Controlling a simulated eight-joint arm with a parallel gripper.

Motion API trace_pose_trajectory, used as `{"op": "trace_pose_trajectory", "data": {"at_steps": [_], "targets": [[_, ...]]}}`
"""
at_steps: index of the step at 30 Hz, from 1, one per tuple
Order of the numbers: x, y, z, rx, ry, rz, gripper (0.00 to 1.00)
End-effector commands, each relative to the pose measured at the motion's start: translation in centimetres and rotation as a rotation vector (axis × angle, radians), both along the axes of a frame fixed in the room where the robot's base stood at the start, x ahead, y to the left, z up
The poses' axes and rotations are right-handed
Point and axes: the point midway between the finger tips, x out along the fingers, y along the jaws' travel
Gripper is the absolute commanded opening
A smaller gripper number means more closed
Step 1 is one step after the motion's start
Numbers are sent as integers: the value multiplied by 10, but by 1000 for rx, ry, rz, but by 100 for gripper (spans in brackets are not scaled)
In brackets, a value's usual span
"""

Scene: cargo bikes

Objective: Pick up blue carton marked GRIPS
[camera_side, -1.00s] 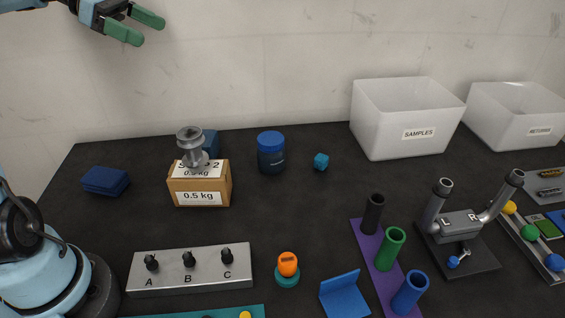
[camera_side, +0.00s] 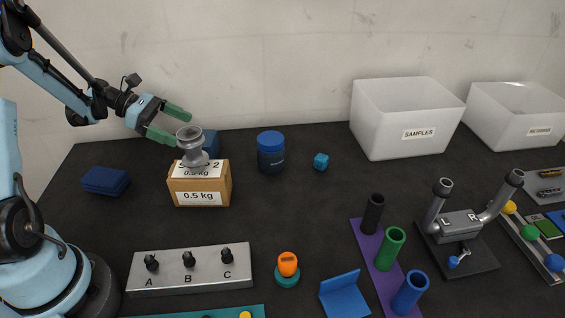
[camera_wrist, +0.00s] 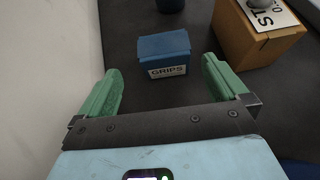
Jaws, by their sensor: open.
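The blue carton (camera_wrist: 163,47) with a white GRIPS label lies ahead of my gripper in the wrist view, centred between the two green fingers. In the side view the carton (camera_side: 211,142) is mostly hidden behind the brown 0.5 kg box and the grey metal piece on it. My gripper (camera_side: 170,123) is open and empty, above and to the left of the carton in the side view. The fingers also frame the carton in the wrist view (camera_wrist: 161,85), apart from it.
The brown box (camera_side: 199,190) with a grey metal spool-like piece (camera_side: 191,148) on top stands close to the carton. The wall (camera_wrist: 50,70) is near my gripper.

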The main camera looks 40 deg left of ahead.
Motion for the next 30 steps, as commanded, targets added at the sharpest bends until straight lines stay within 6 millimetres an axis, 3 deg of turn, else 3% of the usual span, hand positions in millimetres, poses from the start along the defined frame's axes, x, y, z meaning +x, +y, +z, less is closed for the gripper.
{"op": "trace_pose_trajectory", "data": {"at_steps": [6,14,21,30], "targets": [[18,-28,-17,-1,-1,-4,100],[26,-42,-26,-1,0,-2,100],[39,-70,-40,0,0,-3,100],[46,-79,-47,0,1,0,100]]}}
